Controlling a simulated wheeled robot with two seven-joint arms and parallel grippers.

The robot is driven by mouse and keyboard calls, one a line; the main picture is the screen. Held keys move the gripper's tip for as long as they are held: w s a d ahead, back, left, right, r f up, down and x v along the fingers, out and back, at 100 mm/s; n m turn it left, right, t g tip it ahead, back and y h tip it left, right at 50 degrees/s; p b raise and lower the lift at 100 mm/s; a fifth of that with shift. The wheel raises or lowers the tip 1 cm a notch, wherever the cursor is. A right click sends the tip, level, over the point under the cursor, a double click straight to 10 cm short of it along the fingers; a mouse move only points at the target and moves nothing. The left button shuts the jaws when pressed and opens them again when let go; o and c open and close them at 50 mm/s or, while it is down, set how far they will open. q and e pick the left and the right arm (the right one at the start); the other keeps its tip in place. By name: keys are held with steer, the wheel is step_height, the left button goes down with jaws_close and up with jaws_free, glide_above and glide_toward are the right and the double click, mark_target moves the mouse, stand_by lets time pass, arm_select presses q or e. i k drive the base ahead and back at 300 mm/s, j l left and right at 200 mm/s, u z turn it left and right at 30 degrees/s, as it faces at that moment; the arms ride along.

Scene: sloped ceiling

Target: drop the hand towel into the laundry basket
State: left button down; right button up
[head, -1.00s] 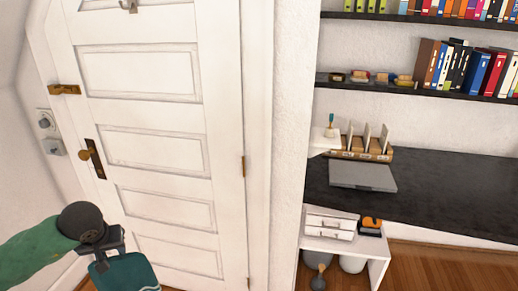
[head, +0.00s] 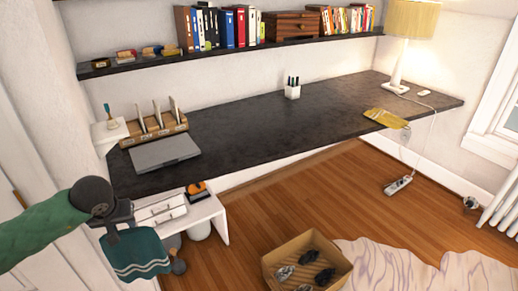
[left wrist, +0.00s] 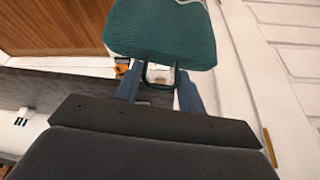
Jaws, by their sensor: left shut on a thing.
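The hand towel (head: 137,254) is dark teal with pale stripes near its lower edge. It hangs from my left gripper (head: 118,226), which is shut on it, at the lower left of the head view. In the left wrist view the towel (left wrist: 163,36) fills the top middle, beyond the fingers of my left gripper (left wrist: 160,92). No laundry basket can be made out in either view. My right gripper is not in view.
A long black desk (head: 235,125) runs along the wall, with a laptop (head: 164,152) on it. A low white shelf unit (head: 215,222) stands below. An open cardboard box (head: 268,268) holding dark items sits on the wooden floor near a pale rug (head: 390,265). Floor between is clear.

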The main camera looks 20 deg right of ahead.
mark_target(316, 267)
steer(key=j+z, duration=0.2)
steer(key=z, duration=1.45)
